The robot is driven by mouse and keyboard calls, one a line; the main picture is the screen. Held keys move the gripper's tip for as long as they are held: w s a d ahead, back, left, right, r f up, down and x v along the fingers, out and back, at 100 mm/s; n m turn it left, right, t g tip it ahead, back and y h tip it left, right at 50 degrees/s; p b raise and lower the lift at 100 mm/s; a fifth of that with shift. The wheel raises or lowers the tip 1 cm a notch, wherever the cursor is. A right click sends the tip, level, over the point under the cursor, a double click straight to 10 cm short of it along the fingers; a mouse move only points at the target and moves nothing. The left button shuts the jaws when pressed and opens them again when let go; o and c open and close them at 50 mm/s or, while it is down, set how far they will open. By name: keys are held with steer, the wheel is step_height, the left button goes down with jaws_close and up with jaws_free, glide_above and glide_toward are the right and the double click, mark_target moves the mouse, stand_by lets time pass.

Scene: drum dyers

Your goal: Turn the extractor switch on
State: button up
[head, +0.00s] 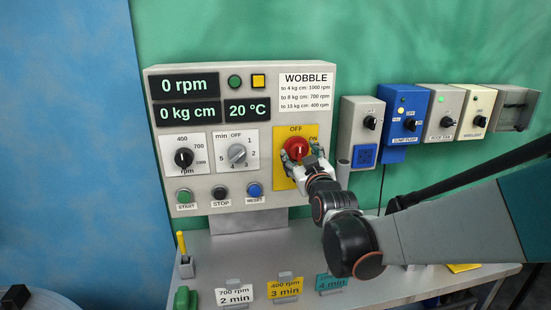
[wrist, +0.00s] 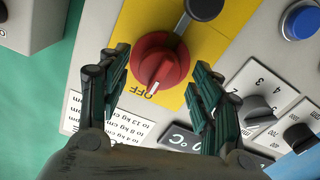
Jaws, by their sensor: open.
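A red rotary knob (head: 295,147) sits on a yellow plate (head: 281,179) marked OFF and ON, at the right of the grey control panel. The knob also shows in the wrist view (wrist: 160,66), its white mark toward the word OFF. My gripper (head: 299,158) is open in front of it, one finger on either side; in the wrist view my gripper (wrist: 157,70) shows gaps beside the knob. I cannot make out a label reading extractor. The knob's lower part is hidden by my gripper in the head view.
Right of the panel hang a grey socket box (head: 350,135), a blue box (head: 395,143), a grey box (head: 430,122) and a cream box (head: 471,125), each with a black knob. A dark round part (wrist: 203,8) stands beside the red knob. Labelled cards stand on the bench (head: 250,253) below.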

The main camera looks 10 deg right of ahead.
steer(key=shift+w, duration=0.7)
steer(key=c, duration=1.1)
steer(key=shift+o, duration=0.2)
